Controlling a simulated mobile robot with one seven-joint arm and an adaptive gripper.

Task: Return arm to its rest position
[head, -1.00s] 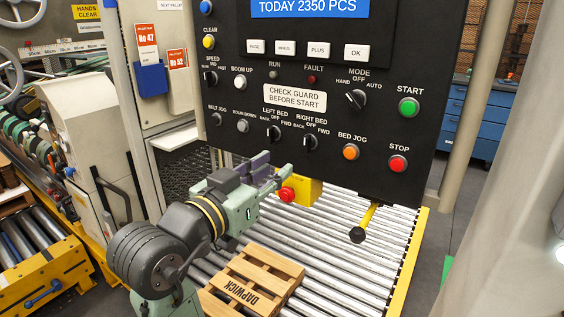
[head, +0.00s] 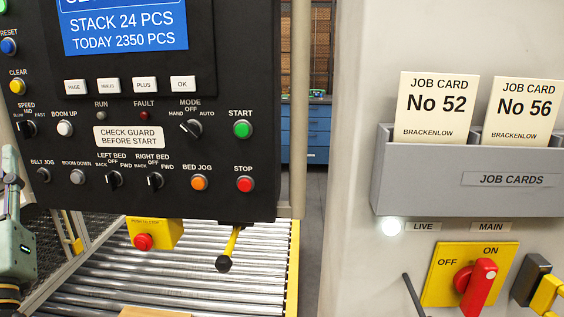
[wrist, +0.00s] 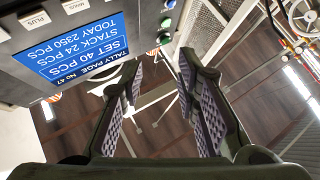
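My gripper (wrist: 160,62) shows in the wrist view with its two dark, ridged fingers apart and nothing between them. It points up past the control panel toward the roof beams. In the head view only part of my arm (head: 15,245) shows at the left edge, grey-green and cut off by the frame. It stands left of the black control panel (head: 75,215). The panel's blue display (head: 125,28) is in the head view, and upside down in the wrist view (wrist: 72,50). Most of my arm is out of view.
A yellow box with a red button (head: 143,241) and a yellow lever with a black knob (head: 230,246) hang below the panel. Rollers (head: 190,285) run beneath. At right are a job card holder (head: 425,180) and a red main switch (head: 476,280).

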